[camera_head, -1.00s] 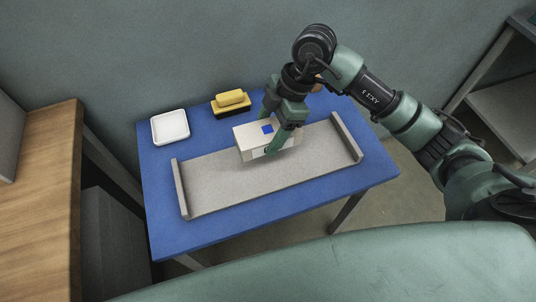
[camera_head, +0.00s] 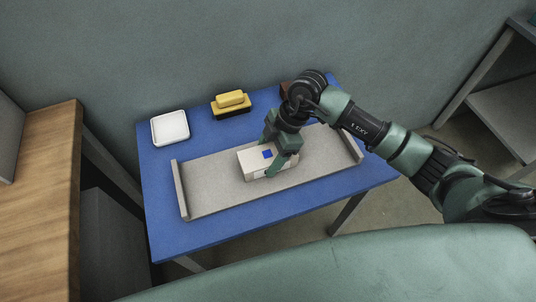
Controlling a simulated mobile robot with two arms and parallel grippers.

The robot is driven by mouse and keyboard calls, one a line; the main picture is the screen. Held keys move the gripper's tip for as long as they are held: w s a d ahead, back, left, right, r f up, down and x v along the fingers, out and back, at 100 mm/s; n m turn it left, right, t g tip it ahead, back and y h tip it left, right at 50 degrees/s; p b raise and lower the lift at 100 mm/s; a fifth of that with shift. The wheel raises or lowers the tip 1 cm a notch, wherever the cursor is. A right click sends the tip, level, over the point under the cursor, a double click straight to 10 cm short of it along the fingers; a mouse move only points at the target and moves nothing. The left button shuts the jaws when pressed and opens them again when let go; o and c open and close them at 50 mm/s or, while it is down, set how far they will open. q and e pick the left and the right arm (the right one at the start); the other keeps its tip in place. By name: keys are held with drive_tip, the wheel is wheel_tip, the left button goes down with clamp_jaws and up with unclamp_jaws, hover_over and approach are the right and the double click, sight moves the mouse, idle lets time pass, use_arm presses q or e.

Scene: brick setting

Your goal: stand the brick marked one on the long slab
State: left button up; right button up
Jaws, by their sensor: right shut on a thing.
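A pale, cream-coloured brick (camera_head: 254,162) with a blue square on its top is at the middle of the long grey slab (camera_head: 210,189). My right gripper (camera_head: 276,156) is shut on this brick, with its fingers on either side of it. The brick appears to be low over the slab or touching it; I cannot tell which. No number mark can be read on it. The slab lies on a blue table and has a raised lip at its left and right ends. My left gripper is not in view.
On the blue table (camera_head: 166,230) are a white square dish (camera_head: 170,128) at the back left and a yellow-topped black block (camera_head: 231,102) at the back. A reddish-brown thing (camera_head: 285,88) is partly hidden behind my right arm. A wooden counter (camera_head: 44,190) stands at the left.

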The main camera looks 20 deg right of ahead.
drive_tip(key=shift+f, duration=0.1)
drive_tip(key=o, duration=1.8)
drive_tip(key=shift+o, duration=0.2)
drive_tip(key=v, duration=1.2)
